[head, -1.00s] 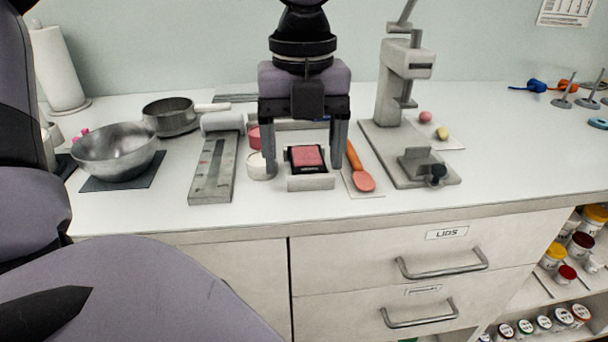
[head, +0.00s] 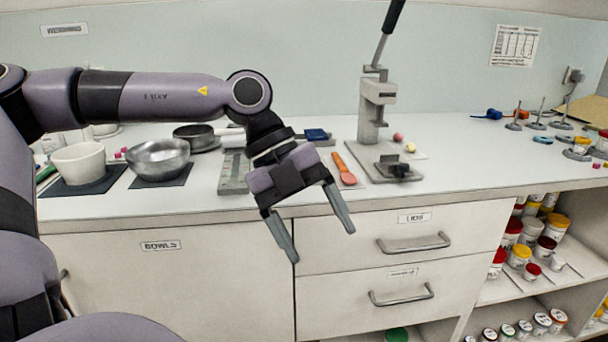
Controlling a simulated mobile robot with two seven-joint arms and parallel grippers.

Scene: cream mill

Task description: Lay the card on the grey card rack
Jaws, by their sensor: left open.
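My left gripper (head: 322,245) is open with nothing between its fingers. It hangs in front of the counter's front edge, its fingers pointing down before the drawers. I cannot make out the card for certain. I cannot tell which thing is the grey card rack; the gripper hides part of the counter behind it. A small dark blue item (head: 316,135) lies on the counter just behind the gripper. A long grey block (head: 234,174) lies to the left of the gripper, partly covered by it. My right gripper is out of view.
A metal bowl (head: 160,158), a white bowl (head: 79,162) and a dark pan (head: 194,136) are at the left. The counter's right front is clear.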

